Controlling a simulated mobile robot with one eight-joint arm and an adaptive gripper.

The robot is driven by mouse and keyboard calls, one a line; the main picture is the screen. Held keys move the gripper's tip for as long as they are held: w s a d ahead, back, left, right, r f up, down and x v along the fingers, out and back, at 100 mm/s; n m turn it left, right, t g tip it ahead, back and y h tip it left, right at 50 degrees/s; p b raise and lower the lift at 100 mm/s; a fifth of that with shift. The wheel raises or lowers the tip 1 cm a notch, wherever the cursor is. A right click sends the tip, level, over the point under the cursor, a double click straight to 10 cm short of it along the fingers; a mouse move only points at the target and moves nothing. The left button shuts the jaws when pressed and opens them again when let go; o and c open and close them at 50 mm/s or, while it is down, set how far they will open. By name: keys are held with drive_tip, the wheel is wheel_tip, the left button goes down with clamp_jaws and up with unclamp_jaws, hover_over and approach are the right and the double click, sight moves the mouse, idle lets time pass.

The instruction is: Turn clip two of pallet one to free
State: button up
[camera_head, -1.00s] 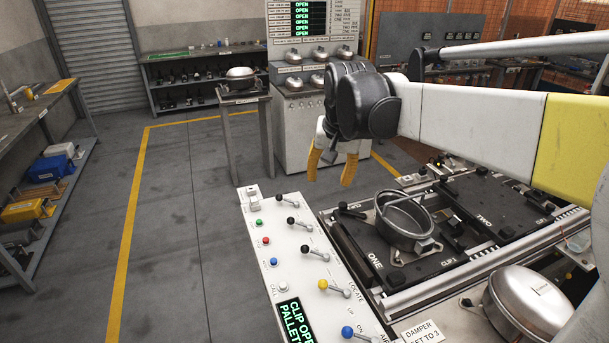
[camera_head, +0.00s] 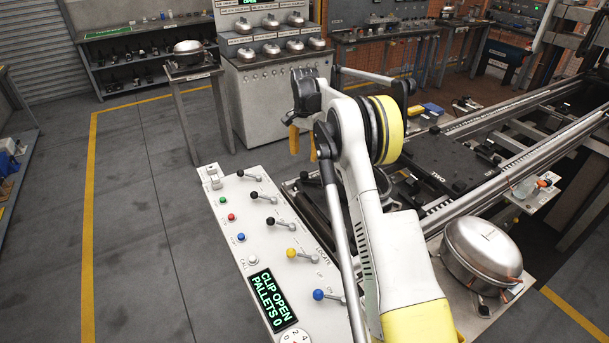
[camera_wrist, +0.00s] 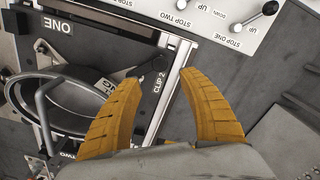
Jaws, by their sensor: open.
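My gripper (camera_head: 303,155) is open, with two yellow fingers pointing down beyond the control panel's far end. In the wrist view, the open fingers (camera_wrist: 158,80) have the "CLIP 2" label (camera_wrist: 160,82) between their tips, in picture terms; the height gap is unclear. Pallet one (camera_wrist: 100,45), a dark plate marked "ONE", lies to the left with a metal ring-shaped part (camera_wrist: 42,100) on it. I cannot clearly make out clip two's lever or its setting; it may be hidden by the fingers. In the head view my arm covers most of pallet one.
The control panel (camera_head: 215,195) with several knobbed levers stands beside the pallets; its display (camera_head: 270,300) reads "CLIP OPEN PALLETS 0". A steel dome housing (camera_head: 482,250) sits at right. Pallet two (camera_head: 440,160) lies behind my arm. The floor left of the panel is clear.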

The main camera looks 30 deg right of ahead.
sight(305, 172)
wheel_tip(305, 172, down, 9)
drive_tip(key=shift+b, duration=1.25)
clamp_jaws()
